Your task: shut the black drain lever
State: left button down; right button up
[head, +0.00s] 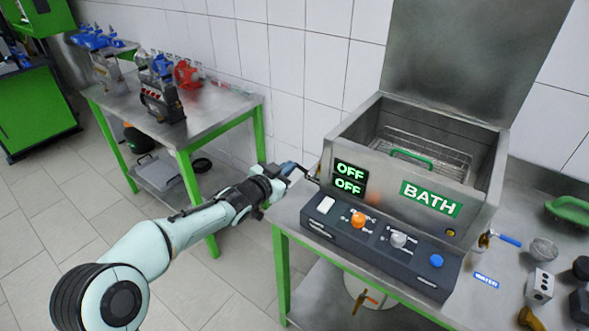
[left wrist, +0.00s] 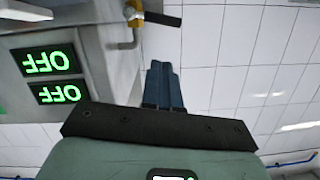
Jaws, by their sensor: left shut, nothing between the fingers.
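The black drain lever (left wrist: 163,18) shows at the top of the left wrist view, on a small valve with a brass-coloured pipe (left wrist: 130,38) beside the steel bath wall. The lever points to the right there, away from the wall. In the head view the lever (head: 309,177) is small and dark at the left side of the bath (head: 336,150), partly lost by the gripper. My left gripper (head: 291,168) is just left of it. Its blue fingers (left wrist: 163,84) are shut and empty, with a visible gap to the lever in the wrist view. My right gripper is not in view.
The control box (head: 375,245) with coloured knobs stands in front of the bath; both displays (head: 349,178) read OFF. A blue-handled valve (head: 507,240) is at the bath's right. A second table (head: 225,108) with tools stands behind left. Open floor lies between the tables.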

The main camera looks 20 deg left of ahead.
aim_at(299, 166)
pick_arm(q)
jog(key=w+f, duration=0.2)
jog(key=w, duration=0.1)
jog(key=w+f, duration=0.1)
jog(key=shift+w+d+f, duration=0.25)
jog(key=shift+d+f, duration=0.05)
jog(key=shift+d, duration=0.1)
jog(key=p, duration=0.1)
jog(key=n+p, duration=0.1)
jog(key=p, duration=0.1)
jog(key=shift+w+a+f+h, duration=0.15)
jog(key=shift+a+f+h, duration=0.05)
jog(key=shift+f+h, duration=0.15)
jog(key=shift+a+f, duration=0.1)
jog(key=shift+f, duration=0.45)
